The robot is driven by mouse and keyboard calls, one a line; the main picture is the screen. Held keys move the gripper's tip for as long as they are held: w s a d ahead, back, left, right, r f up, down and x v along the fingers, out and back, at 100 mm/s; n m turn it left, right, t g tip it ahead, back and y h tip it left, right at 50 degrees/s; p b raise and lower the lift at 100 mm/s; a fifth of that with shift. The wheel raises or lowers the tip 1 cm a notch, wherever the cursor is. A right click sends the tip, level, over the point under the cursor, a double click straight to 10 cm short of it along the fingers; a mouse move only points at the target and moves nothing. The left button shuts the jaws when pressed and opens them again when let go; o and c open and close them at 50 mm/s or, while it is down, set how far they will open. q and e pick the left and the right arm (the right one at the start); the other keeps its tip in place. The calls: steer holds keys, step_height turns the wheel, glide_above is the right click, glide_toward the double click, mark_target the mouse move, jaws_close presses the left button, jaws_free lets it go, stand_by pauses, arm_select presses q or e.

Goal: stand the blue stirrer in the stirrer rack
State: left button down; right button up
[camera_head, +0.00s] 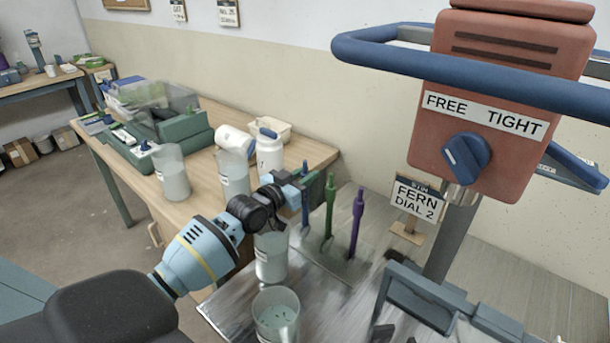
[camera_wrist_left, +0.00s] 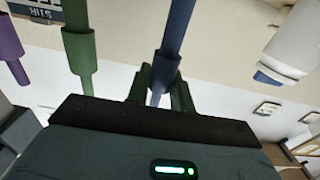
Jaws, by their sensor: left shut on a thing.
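My left gripper (camera_head: 308,186) is shut on the blue stirrer (camera_head: 305,207), which hangs about upright at the left end of a row of stirrers. In the left wrist view the blue stirrer (camera_wrist_left: 174,35) runs between the two dark green fingers (camera_wrist_left: 160,92). A green stirrer (camera_head: 329,205) and a purple stirrer (camera_head: 357,213) stand upright just to its right, apart from it. The stirrer rack cannot be made out clearly at their feet. I cannot tell whether the blue stirrer's lower end touches anything. My right gripper is not in view.
Clear beakers (camera_head: 271,258) and (camera_head: 276,316) stand below my left wrist on the metal surface (camera_head: 235,308). A red mixer head (camera_head: 490,95) with a blue bar is at the right. A sign (camera_head: 418,199) reads "FERN DIAL 2". More beakers and a white bottle (camera_head: 270,150) stand on the wooden table.

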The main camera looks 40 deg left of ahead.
arm_select(q)
steer(key=c, duration=1.1)
jaws_free()
steer(key=shift+c, duration=0.2)
steer(key=s, duration=0.6)
steer(key=shift+a, duration=0.25)
steer(key=shift+s+a, duration=0.1)
steer(key=shift+s, duration=0.8)
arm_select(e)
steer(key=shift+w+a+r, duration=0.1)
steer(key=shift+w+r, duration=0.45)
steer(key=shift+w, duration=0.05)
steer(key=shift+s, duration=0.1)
